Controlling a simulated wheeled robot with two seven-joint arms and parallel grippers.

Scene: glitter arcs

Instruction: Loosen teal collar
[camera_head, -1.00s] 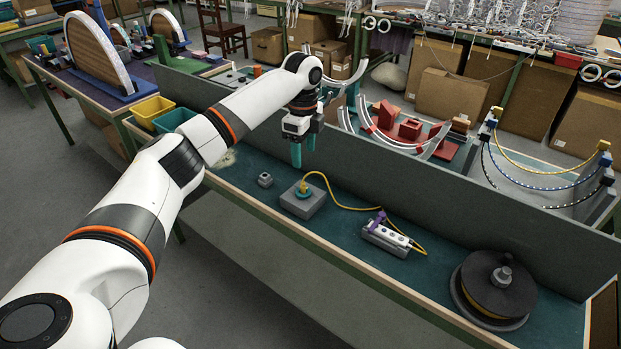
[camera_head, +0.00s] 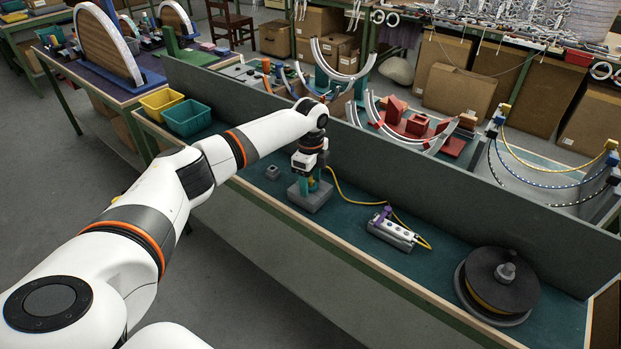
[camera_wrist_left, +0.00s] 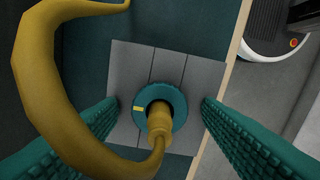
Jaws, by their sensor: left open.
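The teal collar (camera_wrist_left: 177,97) is a ring with a small yellow mark on its left side in the left wrist view. It sits around a yellow cable plug (camera_wrist_left: 158,118) on a grey block (camera_wrist_left: 130,62), which also shows in the head view (camera_head: 314,202). My left gripper (camera_head: 307,186) is down over the block, and its fingers hide most of the collar in the head view. In the left wrist view its teal ribbed fingers (camera_wrist_left: 158,104) are open, one on each side of the collar, with gaps between. My right gripper is not in view.
A yellow cable (camera_head: 347,196) runs from the plug to a white-and-grey device (camera_head: 391,234) with a purple part. A small grey block (camera_head: 272,172) lies left. A dark reel (camera_head: 497,284) stands right. A grey panel (camera_head: 420,210) backs the bench. Yellow (camera_head: 160,103) and teal (camera_head: 188,118) bins stand left.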

